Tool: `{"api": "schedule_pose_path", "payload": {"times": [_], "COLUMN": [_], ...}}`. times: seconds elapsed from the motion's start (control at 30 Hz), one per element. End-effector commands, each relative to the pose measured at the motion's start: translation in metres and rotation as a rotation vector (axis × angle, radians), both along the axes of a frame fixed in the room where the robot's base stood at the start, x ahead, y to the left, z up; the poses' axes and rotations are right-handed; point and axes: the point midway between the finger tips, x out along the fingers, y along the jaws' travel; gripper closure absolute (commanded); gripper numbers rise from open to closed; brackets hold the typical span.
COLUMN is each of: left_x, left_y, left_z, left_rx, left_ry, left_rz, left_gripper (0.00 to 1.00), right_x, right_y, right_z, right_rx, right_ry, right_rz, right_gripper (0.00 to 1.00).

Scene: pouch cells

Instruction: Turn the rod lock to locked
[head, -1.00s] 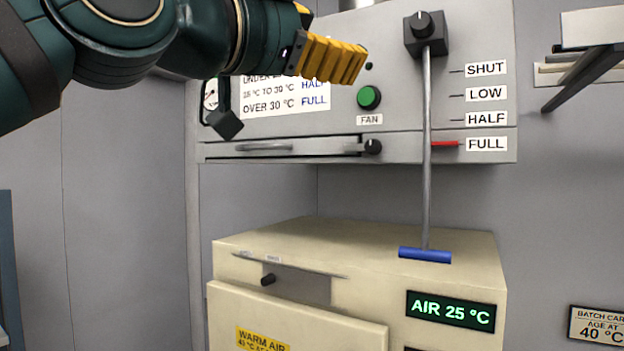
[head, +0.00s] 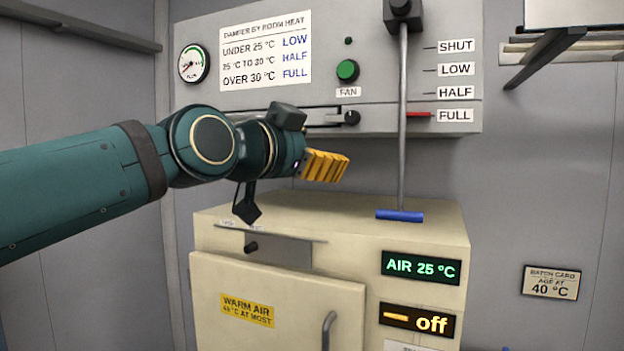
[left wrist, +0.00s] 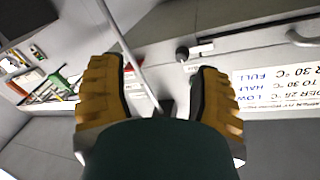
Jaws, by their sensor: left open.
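A black block with a round knob (head: 402,8), which looks like the rod lock, clasps the top of a grey rod (head: 403,120); its top is cut off, and I cannot read its setting. The rod ends in a blue handle (head: 400,216), and a red pointer (head: 420,114) marks FULL. My left gripper (head: 335,167) is open and empty, below the grey panel, left of the rod and apart from it. In the left wrist view, the rod (left wrist: 118,35) slants across the gap between the yellow fingers (left wrist: 160,100). My right gripper is not in view.
A black slide knob (head: 351,117) and green fan button (head: 347,70) are near the gripper. A shelf bracket (head: 545,57) juts out at right.

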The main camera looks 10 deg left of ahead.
Motion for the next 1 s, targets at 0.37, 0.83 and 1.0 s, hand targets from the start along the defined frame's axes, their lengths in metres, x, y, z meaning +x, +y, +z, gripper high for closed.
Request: {"api": "schedule_pose_path", "payload": {"times": [0.37, 0.83, 1.0], "left_x": [0.022, 0.026, 0.054], "left_y": [-0.003, -0.003, -0.005], "left_z": [-0.039, -0.046, -0.108], "left_rx": [-0.019, -0.021, -0.046], "left_ry": [0.073, 0.087, 0.201], "left_rz": [0.009, 0.010, 0.028], "left_gripper": [0.36, 0.36, 0.36], "right_x": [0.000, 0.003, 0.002], "right_y": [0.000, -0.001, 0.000], "right_z": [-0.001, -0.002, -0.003], "right_rx": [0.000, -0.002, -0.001], "right_ry": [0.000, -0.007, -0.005], "right_rz": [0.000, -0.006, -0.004], "right_gripper": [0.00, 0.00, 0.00]}}
